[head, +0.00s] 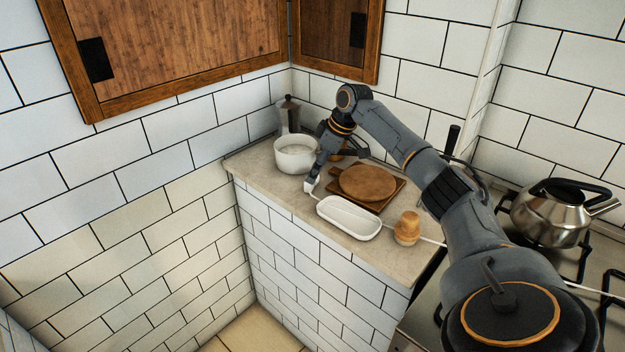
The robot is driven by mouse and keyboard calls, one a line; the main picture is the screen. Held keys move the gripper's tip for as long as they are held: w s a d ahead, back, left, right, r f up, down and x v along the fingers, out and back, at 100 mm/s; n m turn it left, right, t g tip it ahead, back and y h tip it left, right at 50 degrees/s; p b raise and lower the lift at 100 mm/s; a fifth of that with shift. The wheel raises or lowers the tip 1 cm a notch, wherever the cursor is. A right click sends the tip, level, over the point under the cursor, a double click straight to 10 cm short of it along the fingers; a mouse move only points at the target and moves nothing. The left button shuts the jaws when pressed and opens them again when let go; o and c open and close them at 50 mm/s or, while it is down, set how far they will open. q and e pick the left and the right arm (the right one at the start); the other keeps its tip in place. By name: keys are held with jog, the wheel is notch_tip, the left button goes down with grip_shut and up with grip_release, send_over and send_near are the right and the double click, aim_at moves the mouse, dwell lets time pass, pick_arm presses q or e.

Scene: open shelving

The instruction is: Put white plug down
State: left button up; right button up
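The white plug (309,186) is at the tips of my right gripper (314,179), low over the counter's front edge, left of the white dish. The gripper points down and appears shut on the plug. I cannot tell whether the plug touches the counter. A thin white cord (433,241) shows right of the dish and runs on behind my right arm toward the stove. My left gripper is not in view.
On the counter (375,257) stand a white pot (294,158), a moka pot (289,115), round and square wooden boards (367,182), a white oblong dish (348,218) and a wooden shaker (407,228). A kettle (550,215) sits on the stove. Wooden cabinets (180,45) hang above.

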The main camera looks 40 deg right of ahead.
jog(key=x, duration=0.5)
jog(key=shift+w+r+p, duration=0.1)
jog(key=shift+w+p, duration=0.15)
jog(key=shift+p, duration=0.05)
jog(key=shift+s+r, duration=0.1)
jog(key=c, duration=1.3)
